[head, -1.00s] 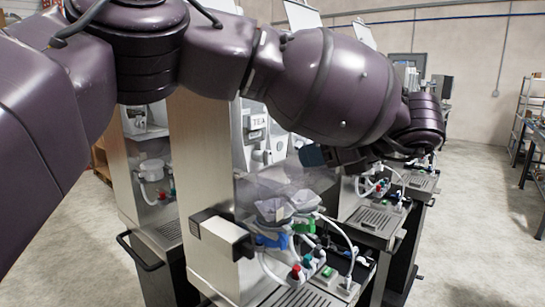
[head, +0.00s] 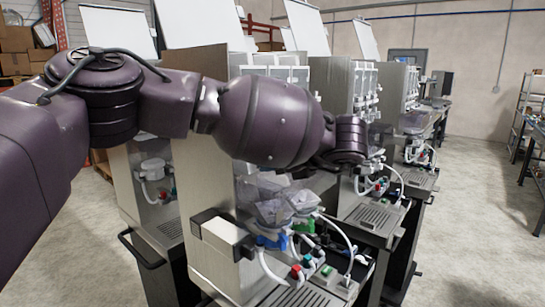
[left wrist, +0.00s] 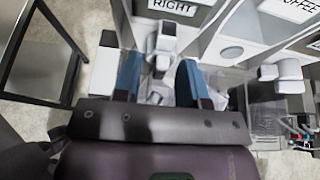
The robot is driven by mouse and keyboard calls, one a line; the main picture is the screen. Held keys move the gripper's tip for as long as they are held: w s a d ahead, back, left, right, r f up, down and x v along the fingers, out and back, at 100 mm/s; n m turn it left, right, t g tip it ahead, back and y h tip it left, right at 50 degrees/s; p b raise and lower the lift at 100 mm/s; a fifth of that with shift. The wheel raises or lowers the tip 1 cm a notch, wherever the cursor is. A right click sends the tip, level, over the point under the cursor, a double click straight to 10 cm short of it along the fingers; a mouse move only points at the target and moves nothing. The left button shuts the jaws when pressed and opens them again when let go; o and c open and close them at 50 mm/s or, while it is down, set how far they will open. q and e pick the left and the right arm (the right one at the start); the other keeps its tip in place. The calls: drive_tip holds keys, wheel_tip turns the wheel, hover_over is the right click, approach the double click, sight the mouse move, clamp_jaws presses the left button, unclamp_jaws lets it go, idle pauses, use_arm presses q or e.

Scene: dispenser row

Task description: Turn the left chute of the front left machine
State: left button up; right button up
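The nearest machine (head: 208,190) stands at the middle of the head view, with a steel side panel and clear hoppers (head: 275,205) above its tray. My left arm crosses in front of its upper part and hides its chutes; the left gripper is mostly hidden there. In the left wrist view my left gripper (left wrist: 160,62) is open, its two blue fingers apart. A grey-white chute-like part (left wrist: 165,40) shows between and just beyond the fingertips, below a sign reading RIGHT (left wrist: 172,6). I cannot tell whether the fingers touch it. My right gripper is not in view.
More machines stand behind and to the right, such as one with a drip tray (head: 375,218). A white box (head: 222,232) juts from the near machine's side. Another label, COFFEE (left wrist: 292,8), shows in the wrist view. Open floor (head: 465,230) lies to the right.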

use_arm(q)
drive_tip(key=shift+a, duration=0.1)
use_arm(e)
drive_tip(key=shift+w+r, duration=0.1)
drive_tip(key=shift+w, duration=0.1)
use_arm(q)
drive_tip(key=c, duration=0.6)
drive_tip(key=shift+w+f+m+g+y+b, duration=0.15)
drive_tip(key=shift+m+g+y, duration=0.45)
drive_tip(key=shift+m, duration=0.6)
drive_tip(key=shift+w+r+m+g+y+b, duration=0.15)
drive_tip(key=shift+m+g+y, duration=0.4)
drive_tip(key=shift+m, duration=0.65)
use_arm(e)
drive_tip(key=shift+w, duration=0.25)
use_arm(q)
drive_tip(key=shift+s+f, duration=0.1)
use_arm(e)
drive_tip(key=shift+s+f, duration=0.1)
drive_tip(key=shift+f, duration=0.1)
use_arm(q)
drive_tip(key=o, duration=0.6)
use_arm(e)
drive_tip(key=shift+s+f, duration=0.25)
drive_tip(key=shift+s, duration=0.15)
